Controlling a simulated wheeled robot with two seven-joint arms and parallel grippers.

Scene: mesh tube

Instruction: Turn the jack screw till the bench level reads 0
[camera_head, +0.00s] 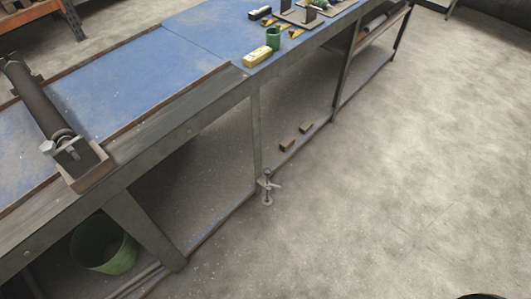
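A small grey jack screw (268,186) with a crossbar handle stands on the floor at the bottom of a bench leg, at the middle of the view. The long workbench (185,105) has a worn blue top and runs from the lower left to the upper right. A small yellow block (257,57) lies near the front edge of the top and may be the bench level. It is too small to read. Neither of my grippers is in view.
A green cup (273,38) and small tools stand on the bench's far part. A dark roller (38,100) with a clamp lies across the left end. A green bucket (103,247) sits underneath. Small blocks (287,145) lie on the lower shelf. The concrete floor at right is clear.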

